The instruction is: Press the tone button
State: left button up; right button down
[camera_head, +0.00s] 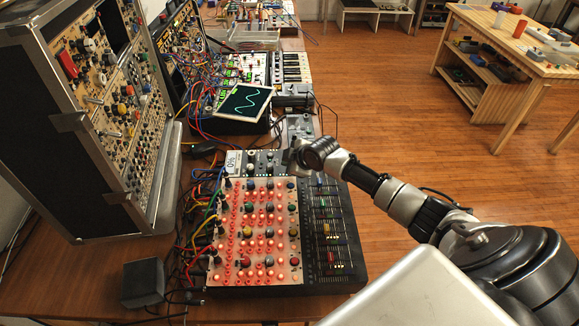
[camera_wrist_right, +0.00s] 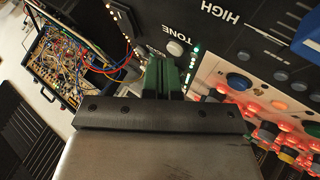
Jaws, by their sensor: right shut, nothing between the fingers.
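The tone button (camera_wrist_right: 175,47) is a small round white button on a dark panel, beside the printed word TONE, in the right wrist view. My right gripper's narrow green fingers (camera_wrist_right: 164,68) are shut and empty. Their tips appear just short of the button in that picture; I cannot tell whether they touch it. In the head view my right gripper (camera_head: 292,156) is over the back edge of the red-lit console (camera_head: 252,288), and the button cannot be made out there. My left gripper is not in view.
A tall modular synth case (camera_head: 60,160) stands left of the console. A small screen with a green wave (camera_head: 244,103) and many patch cables lie behind. A dark box (camera_head: 143,281) sits at front left. Blue knobs (camera_wrist_right: 239,81) and a slider are near the button.

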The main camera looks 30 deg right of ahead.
jog(key=shift+r, duration=0.35)
notch_tip(320, 180, up, 6)
jog(key=p, duration=0.5)
jog(key=shift+p, duration=0.4)
